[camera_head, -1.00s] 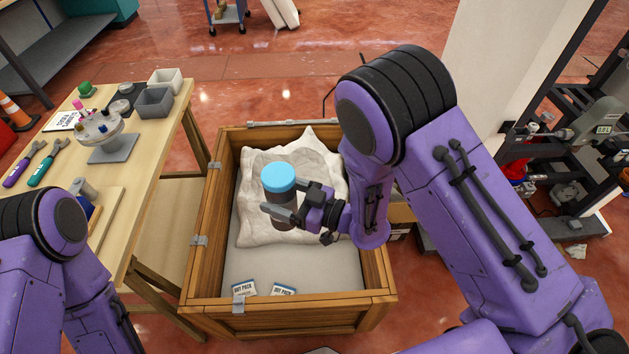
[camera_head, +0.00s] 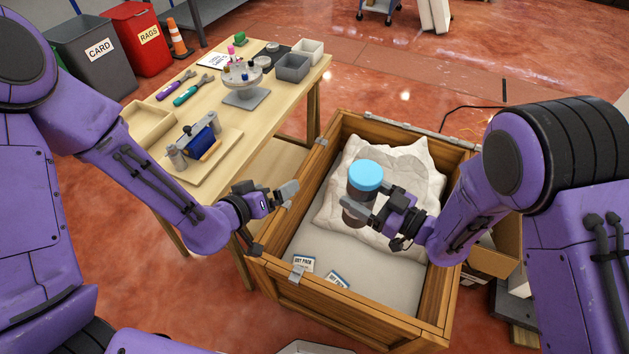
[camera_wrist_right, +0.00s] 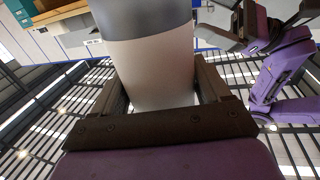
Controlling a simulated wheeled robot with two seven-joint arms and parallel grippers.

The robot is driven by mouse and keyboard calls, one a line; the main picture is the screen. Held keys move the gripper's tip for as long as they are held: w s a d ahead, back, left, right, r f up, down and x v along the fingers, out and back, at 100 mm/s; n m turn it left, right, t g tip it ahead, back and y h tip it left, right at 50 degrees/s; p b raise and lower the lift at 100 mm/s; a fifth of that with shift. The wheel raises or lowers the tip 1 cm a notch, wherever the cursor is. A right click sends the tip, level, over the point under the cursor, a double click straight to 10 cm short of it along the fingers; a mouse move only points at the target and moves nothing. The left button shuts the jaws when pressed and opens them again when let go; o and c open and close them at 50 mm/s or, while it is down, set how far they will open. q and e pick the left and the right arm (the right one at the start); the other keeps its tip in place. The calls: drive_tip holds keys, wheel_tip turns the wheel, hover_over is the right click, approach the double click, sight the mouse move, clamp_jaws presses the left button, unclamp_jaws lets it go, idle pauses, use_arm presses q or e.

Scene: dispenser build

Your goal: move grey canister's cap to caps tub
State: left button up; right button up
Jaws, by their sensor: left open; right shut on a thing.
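The grey canister (camera_head: 361,194) stands upright with its light-blue cap (camera_head: 366,174) on top, held over the open crate (camera_head: 375,305). My right gripper (camera_head: 355,209) is shut around the canister's body, below the cap. In the right wrist view the canister (camera_wrist_right: 150,72) sits between both fingers; its cap is out of view there. My left gripper (camera_head: 284,193) is open and empty at the crate's left rim, apart from the canister. Two small tubs stand at the table's far end, a grey one (camera_head: 292,69) and a white one (camera_head: 310,50); I cannot read a caps label.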

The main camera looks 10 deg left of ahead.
use_arm(q)
drive_tip(key=d+r+m+h, duration=0.6)
drive_tip(key=d+r+m, duration=0.1)
drive_tip(key=r, duration=0.3)
drive_tip(key=m+g+h, duration=0.3)
drive_tip(key=m, duration=0.4)
approach(368, 172)
drive_tip(key=x, duration=1)
drive_tip(key=shift+w+d, duration=0.1)
drive_tip(key=shift+d, duration=0.2)
drive_tip(key=c, duration=1.1)
drive_tip(key=shift+r, duration=0.1)
drive_tip(key=shift+r, duration=0.95)
